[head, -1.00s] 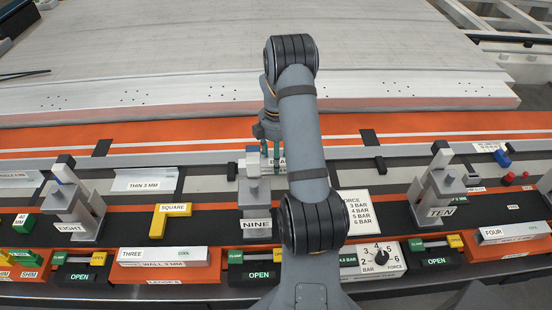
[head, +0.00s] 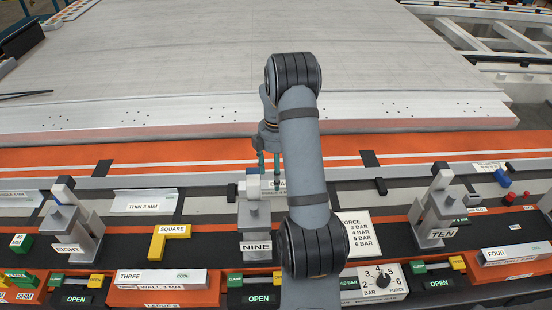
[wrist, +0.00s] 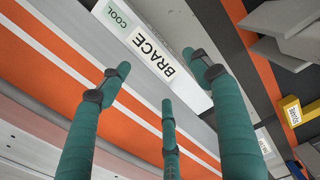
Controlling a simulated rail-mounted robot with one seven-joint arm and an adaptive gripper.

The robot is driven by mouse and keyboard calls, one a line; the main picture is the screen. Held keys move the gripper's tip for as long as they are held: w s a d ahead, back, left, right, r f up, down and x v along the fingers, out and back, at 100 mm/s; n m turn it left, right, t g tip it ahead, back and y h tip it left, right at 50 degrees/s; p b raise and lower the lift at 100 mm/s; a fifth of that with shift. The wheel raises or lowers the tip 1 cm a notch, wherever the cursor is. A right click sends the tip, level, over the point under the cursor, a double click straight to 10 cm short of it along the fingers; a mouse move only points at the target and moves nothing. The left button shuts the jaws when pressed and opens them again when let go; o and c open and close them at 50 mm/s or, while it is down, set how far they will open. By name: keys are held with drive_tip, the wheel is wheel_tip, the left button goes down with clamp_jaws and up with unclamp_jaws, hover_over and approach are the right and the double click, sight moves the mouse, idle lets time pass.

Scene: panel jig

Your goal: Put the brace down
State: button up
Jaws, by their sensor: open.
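The brace is a pale bar with a white top marked BRACE and a green COOL patch. It lies behind the clamp tower marked NINE (head: 255,228); in the head view its label (head: 278,185) is partly hidden by my arm. In the wrist view the brace (wrist: 150,48) spans the top, beyond my fingertips. My gripper (head: 269,170) is open, its teal fingers spread above the brace; they also show in the wrist view (wrist: 165,82). Nothing is held between them. Whether a fingertip touches the brace cannot be told.
Towers EIGHT (head: 72,228) and TEN (head: 437,218) stand left and right of NINE. A yellow SQUARE block (head: 165,243) lies between EIGHT and NINE, with a THIN 3 MM plate (head: 144,201) behind it. A large pale panel (head: 240,60) fills the back.

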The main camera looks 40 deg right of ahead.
wheel_tip(320, 180, up, 8)
drive_tip(key=shift+r, duration=0.2)
drive_tip(key=shift+f, duration=0.15)
wheel_tip(320, 180, down, 12)
drive_tip(key=shift+f, duration=0.1)
drive_tip(key=shift+r, duration=3.25)
drive_tip(key=shift+f, duration=0.1)
